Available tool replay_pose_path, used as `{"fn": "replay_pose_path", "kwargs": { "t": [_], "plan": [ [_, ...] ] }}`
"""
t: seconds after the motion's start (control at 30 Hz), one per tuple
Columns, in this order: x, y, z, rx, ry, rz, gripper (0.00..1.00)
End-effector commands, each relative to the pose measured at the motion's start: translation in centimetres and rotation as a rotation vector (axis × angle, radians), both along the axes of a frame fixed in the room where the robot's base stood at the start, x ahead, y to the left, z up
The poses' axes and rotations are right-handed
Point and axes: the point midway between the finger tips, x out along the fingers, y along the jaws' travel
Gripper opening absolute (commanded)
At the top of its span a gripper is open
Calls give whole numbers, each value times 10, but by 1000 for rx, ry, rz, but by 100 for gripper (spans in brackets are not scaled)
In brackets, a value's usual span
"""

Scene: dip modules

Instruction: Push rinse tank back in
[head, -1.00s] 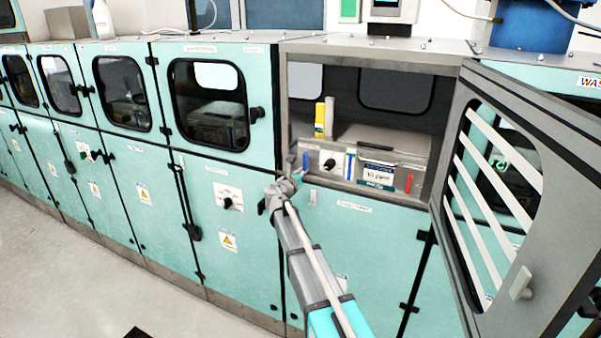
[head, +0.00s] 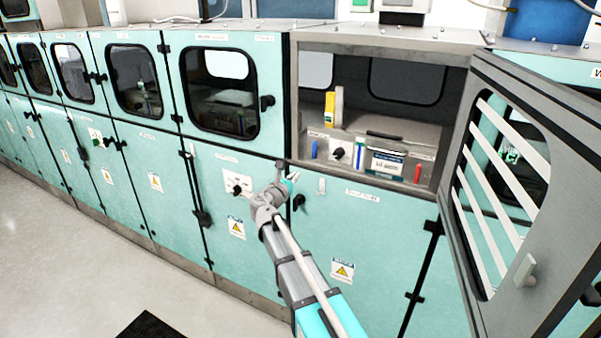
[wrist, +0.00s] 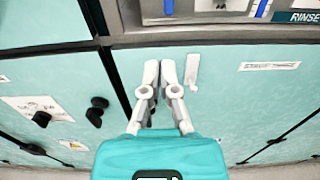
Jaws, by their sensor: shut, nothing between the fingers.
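The rinse tank appears to be the grey unit (head: 398,138) inside the open upper compartment, with a white and blue label on its front; how far out it sits is hard to tell. In the wrist view a front edge with blue strips and a "RINSE" label (wrist: 306,17) shows at the top right. My gripper (head: 291,178) is shut and empty, below and left of the compartment opening, in front of the teal lower panel. In the wrist view its two fingers (wrist: 160,75) lie close together, pointing up toward that edge and apart from it.
The slatted door (head: 515,190) stands swung open at the right of the compartment. A yellow item (head: 330,109) stands inside at the left. A closed windowed door (head: 220,90) is to the left. Black knobs (wrist: 95,112) stick out of the lower panel. The floor (head: 70,270) is clear at left.

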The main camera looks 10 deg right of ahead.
Motion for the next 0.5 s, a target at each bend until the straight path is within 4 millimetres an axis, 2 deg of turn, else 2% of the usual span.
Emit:
{"fn": "replay_pose_path", "kwargs": {
  "t": [0.13,0.47,0.5],
  "plan": [
    [-7,4,0,0,0,0,0],
    [-8,5,0,0,0,-1,0],
    [-8,5,0,0,0,-1,7]
  ]
}}
